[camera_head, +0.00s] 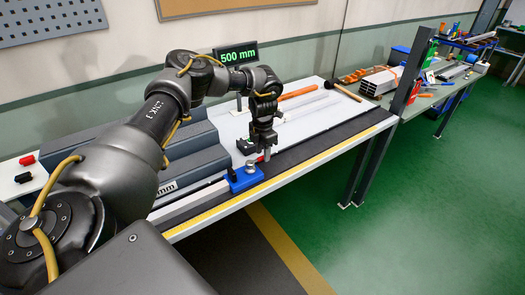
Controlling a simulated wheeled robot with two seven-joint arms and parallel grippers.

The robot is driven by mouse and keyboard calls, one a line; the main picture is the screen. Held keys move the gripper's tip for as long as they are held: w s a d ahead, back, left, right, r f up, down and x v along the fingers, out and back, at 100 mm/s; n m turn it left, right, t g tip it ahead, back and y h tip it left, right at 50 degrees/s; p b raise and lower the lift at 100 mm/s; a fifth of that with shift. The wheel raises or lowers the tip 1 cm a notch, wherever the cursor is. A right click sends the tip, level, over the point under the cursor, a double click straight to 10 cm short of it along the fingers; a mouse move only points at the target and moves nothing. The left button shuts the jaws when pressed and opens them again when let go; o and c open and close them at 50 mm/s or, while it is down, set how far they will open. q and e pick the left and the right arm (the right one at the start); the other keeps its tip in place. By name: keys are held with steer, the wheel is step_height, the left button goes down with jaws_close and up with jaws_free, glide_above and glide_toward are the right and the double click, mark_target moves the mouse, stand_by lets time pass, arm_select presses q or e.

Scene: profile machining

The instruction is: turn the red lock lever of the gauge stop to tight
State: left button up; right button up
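My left gripper (266,152) points down just behind and to the right of the blue block. It is too small to tell whether its fingers are open, or whether they touch the lever. The lever's angle is unclear. My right gripper is not in view.
A display (236,54) reading 500 mm stands behind my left arm. A grey machine body (195,167) lies left of the stop. An orange bar (298,92) and a mallet (343,91) lie farther back on the bench. A second bench with profiles (380,82) stands beyond. Green floor is clear at right.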

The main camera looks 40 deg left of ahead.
arm_select(q)
steer(key=shift+f, duration=0.4)
steer(key=shift+c, duration=0.2)
jaws_close()
